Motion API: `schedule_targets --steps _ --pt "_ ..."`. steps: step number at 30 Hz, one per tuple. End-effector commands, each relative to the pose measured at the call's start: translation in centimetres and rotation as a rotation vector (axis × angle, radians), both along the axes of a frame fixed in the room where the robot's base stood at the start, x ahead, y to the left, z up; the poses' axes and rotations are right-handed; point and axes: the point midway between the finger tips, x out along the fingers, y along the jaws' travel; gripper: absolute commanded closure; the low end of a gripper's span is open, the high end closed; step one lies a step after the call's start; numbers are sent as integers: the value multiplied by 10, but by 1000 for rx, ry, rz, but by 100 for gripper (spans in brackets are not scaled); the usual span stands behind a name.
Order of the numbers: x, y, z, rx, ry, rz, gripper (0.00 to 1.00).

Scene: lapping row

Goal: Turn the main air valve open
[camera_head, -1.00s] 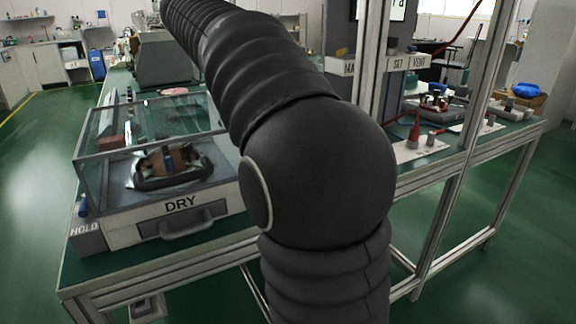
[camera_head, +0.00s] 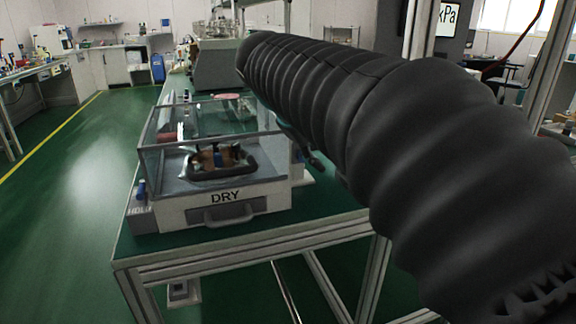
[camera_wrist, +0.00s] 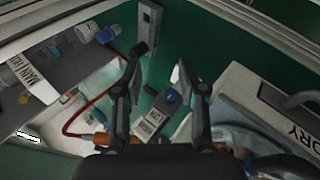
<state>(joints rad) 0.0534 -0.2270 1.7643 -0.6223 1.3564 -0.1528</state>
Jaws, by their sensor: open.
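In the wrist view my gripper (camera_wrist: 158,70) is open and empty, its two dark fingers apart above green surface. To its left, a grey block with a white label (camera_wrist: 35,78) starting with "MAIN" lies at the frame's edge. A light grey cylinder (camera_wrist: 86,33) and a blue-ended fitting (camera_wrist: 106,35) are beside it, apart from the fingers. A red hose (camera_wrist: 72,118) curves below. I cannot tell which part is the valve handle or how it is turned. In the head view my arm covers much of the right side, and the valve does not show clearly.
The case labelled DRY (camera_head: 225,207) has a clear cover and stands on the green-topped bench (camera_head: 240,236). In the wrist view, a small labelled box (camera_wrist: 150,122) with a blue knob (camera_wrist: 172,97) lies below the fingers. Green floor (camera_head: 75,180) is free at left.

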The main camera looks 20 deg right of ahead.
Motion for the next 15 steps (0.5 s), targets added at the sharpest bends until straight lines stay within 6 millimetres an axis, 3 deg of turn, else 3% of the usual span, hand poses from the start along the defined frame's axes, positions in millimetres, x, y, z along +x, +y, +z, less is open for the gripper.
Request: schedule_targets --steps 6,15 --pt "-11 12 -14 51 -23 17 59" --pt "-14 16 -19 69 -30 22 59"
